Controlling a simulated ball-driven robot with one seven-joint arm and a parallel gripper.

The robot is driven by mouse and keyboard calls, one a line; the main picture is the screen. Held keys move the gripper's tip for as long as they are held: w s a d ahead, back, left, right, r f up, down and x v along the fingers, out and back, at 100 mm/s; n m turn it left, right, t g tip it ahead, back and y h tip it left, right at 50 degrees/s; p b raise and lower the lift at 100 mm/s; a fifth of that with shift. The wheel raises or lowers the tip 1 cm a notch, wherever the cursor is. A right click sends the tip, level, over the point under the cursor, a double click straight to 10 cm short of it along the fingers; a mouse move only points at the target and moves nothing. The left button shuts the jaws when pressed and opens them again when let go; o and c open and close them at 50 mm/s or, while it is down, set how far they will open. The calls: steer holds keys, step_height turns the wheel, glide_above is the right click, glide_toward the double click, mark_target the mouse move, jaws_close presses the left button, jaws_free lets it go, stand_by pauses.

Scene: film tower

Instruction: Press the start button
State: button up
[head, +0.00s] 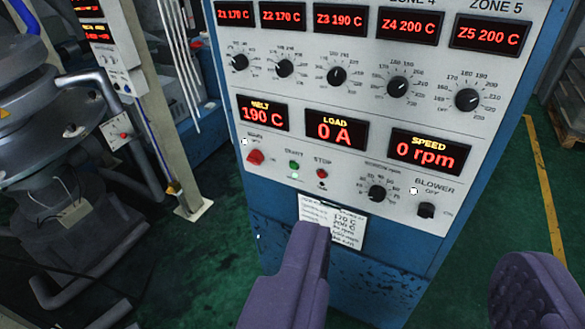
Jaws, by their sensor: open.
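The start button (294,166) is a small green button under its label, on the lower left of the control panel (350,110). The red stop button (322,174) sits just right of it, and a red main switch (255,157) is to its left. My gripper (415,265) is open and empty, its two purple fingers wide apart at the bottom of the view. The left finger overlaps the cabinet front below the buttons. The right finger is at the lower right corner. No finger covers the start button.
A speed dial (377,193) and a blower switch (426,210) lie right of the buttons. A paper note (333,222) hangs below. Grey machinery (65,170) and a post (150,100) stand left. Green floor (505,200) is clear to the right.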

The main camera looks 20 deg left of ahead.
jaws_close()
stand_by(1.4)
